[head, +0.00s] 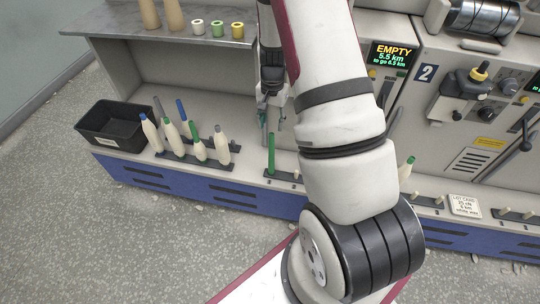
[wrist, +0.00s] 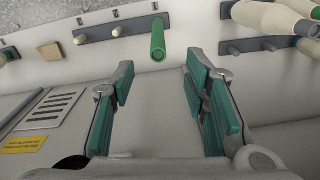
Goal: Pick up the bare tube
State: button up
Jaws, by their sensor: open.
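A bare green tube (head: 271,153) stands upright on a peg of the short dark peg rail (head: 284,178) on the machine's ledge. In the wrist view, the green tube (wrist: 158,42) shows at the top, between and beyond the fingertips. My gripper (head: 273,117) is open and empty, above and a little behind the tube in the head view. In the wrist view, my gripper (wrist: 160,72) shows its two teal-padded fingers apart, with no contact on the tube.
Several cream wound bobbins (head: 199,148) with coloured tips stand on a rail to the left. A black bin (head: 108,124) sits at the far left. Small spools (head: 217,28) stand on the upper shelf (head: 150,40). A lot card (head: 464,205) lies on the right ledge.

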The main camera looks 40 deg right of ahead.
aim_at(272, 147)
notch_tip(272, 147, down, 7)
jog(key=shift+f+b, duration=0.15)
jog(key=shift+b, duration=0.4)
jog(key=shift+s+a+f+b, duration=0.1)
jog(key=shift+f+b, duration=0.45)
jog(key=shift+f, duration=2.1)
grip_shut()
